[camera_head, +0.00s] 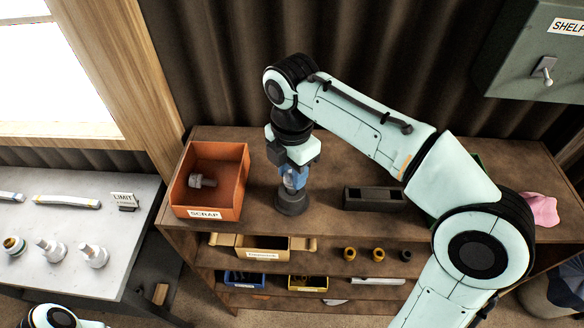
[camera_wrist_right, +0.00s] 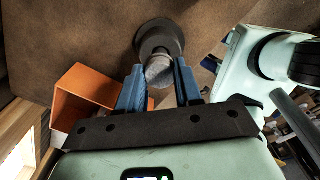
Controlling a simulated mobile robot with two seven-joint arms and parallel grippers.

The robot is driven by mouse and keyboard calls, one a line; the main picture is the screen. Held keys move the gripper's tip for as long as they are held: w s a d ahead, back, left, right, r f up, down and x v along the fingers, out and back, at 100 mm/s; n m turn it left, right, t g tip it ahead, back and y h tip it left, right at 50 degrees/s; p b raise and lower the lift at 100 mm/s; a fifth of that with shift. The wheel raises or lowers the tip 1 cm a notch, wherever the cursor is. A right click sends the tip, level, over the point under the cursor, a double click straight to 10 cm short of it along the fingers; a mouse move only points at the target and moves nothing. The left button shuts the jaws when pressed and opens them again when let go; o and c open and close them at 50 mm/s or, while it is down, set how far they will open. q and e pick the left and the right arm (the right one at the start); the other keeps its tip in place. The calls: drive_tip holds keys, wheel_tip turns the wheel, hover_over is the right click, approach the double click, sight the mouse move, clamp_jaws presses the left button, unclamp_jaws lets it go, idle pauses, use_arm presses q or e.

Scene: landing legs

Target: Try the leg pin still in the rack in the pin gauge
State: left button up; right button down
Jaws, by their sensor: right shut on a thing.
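My right gripper (camera_head: 294,184) is over the shelf top, its blue fingers shut on a grey leg pin (camera_wrist_right: 159,73). The pin's lower end is at the dark round pin gauge (camera_head: 292,203), which stands on the wooden top. In the right wrist view the gauge (camera_wrist_right: 160,38) is just beyond the fingertips, in line with the pin. I cannot tell how far the pin is inside it. A dark block (camera_head: 374,198), perhaps the rack, lies to the right; no pin shows in it. My left gripper is out of view.
An orange SCRAP bin (camera_head: 236,193) with a grey pin (camera_head: 202,181) inside stands left of the gauge. The pale table (camera_head: 70,215) at left holds several pins and a LIMIT sign (camera_head: 123,199). Lower shelves hold small trays. A pink cloth (camera_head: 540,209) lies far right.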

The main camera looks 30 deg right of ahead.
sight(291, 174)
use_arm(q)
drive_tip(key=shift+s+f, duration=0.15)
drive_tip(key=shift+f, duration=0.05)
use_arm(e)
drive_tip(key=shift+f, duration=0.25)
drive_tip(key=c, duration=0.7)
unclamp_jaws()
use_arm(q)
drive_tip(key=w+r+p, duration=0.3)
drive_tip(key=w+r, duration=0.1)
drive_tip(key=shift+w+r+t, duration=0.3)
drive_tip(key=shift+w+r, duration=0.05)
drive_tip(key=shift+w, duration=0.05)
use_arm(e)
wheel_tip(291, 174, up, 13)
drive_tip(key=shift+r, duration=0.2)
